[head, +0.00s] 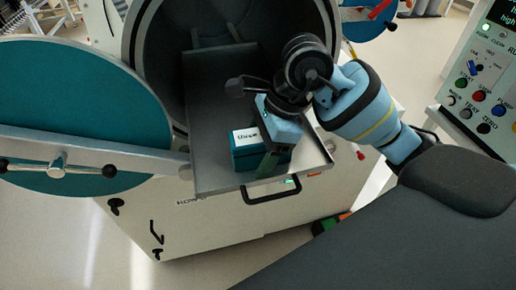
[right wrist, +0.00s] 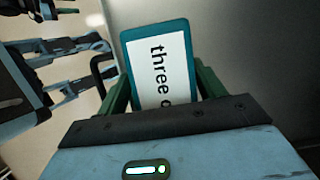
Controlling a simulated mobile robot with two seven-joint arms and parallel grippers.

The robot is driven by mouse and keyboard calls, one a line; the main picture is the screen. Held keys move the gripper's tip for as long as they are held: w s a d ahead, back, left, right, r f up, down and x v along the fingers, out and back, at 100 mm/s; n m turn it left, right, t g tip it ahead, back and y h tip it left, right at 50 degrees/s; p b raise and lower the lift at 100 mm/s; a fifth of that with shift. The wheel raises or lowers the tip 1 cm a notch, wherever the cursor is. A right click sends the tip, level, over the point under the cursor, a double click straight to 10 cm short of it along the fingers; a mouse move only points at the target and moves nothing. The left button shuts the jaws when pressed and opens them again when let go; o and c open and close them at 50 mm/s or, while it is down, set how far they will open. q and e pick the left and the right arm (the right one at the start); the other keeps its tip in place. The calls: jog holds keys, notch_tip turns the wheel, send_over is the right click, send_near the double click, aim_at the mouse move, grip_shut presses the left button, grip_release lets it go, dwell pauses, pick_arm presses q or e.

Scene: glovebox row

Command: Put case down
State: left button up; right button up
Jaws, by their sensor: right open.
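The case (head: 243,161) is a small teal box with a white label on top. It rests on the grey metal tray (head: 208,165), close to the tray's front edge. In the right wrist view the case (right wrist: 127,48) shows its label, which begins with "three"; the rest is cut off by the gripper body. My right gripper (head: 268,152) reaches down over the case, with its green fingers on either side of it. The jaws are open; whether a finger touches the case I cannot tell. My left gripper does not show in the head view.
The tray sticks out of a round dark chamber (head: 160,60). Its teal round door (head: 80,100) stands open on the left, with a metal bar across it. A black handle (head: 272,197) is below the tray's front. A button panel (head: 485,95) stands at right.

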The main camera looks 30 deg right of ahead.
jog(key=v, duration=1.2)
jog(key=shift+r+p, duration=0.15)
jog(key=shift+p, duration=0.2)
jog(key=shift+c, duration=0.4)
dwell(0.3)
